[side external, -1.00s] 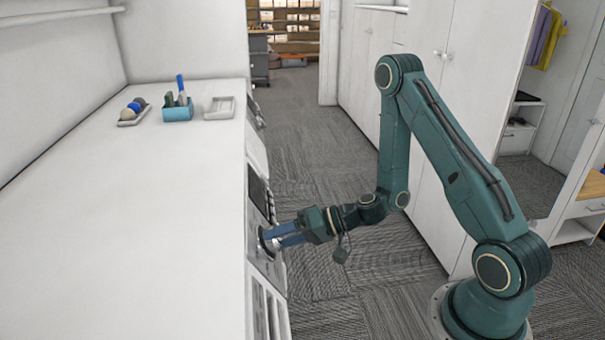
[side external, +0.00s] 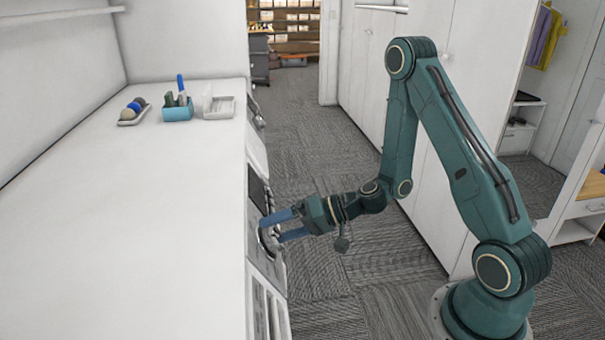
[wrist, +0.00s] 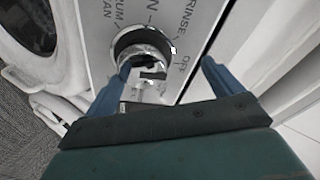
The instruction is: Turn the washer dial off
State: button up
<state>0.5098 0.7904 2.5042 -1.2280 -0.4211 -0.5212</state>
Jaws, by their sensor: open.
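The washer dial (wrist: 133,40) is a round silver knob on the white front panel, in the upper middle of the wrist view. Labels RINSE and OFF (wrist: 184,65) are printed to its right, and part of DRUM CLEAN to its left. A small white mark on the dial's right edge lies between RINSE and OFF. My gripper (wrist: 167,66) is open, its blue fingers apart on either side of the dial's lower part. I cannot tell whether either finger touches it. In the side view the dial (side external: 267,239) is at the fingertips of my gripper (side external: 278,227), partly hidden.
A round door (wrist: 30,25) is left of the panel in the wrist view. The white counter (side external: 120,230) lies above the appliances, with a blue holder (side external: 177,113) and small trays at its back. Carpeted floor (side external: 315,150) is clear beside my arm.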

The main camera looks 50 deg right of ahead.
jog(key=shift+o, duration=0.5)
notch_tip(320, 180, up, 2)
jog(key=shift+a+r, duration=0.15)
jog(key=shift+r, duration=0.05)
notch_tip(320, 180, up, 2)
jog(key=shift+a+r, duration=0.1)
jog(key=shift+a, duration=0.05)
jog(key=shift+c, duration=0.5)
jog(key=shift+r, duration=2.45)
notch_tip(320, 180, up, 8)
send_over(282, 240)
jog(key=shift+d+f, duration=0.15)
jog(key=shift+d, duration=0.1)
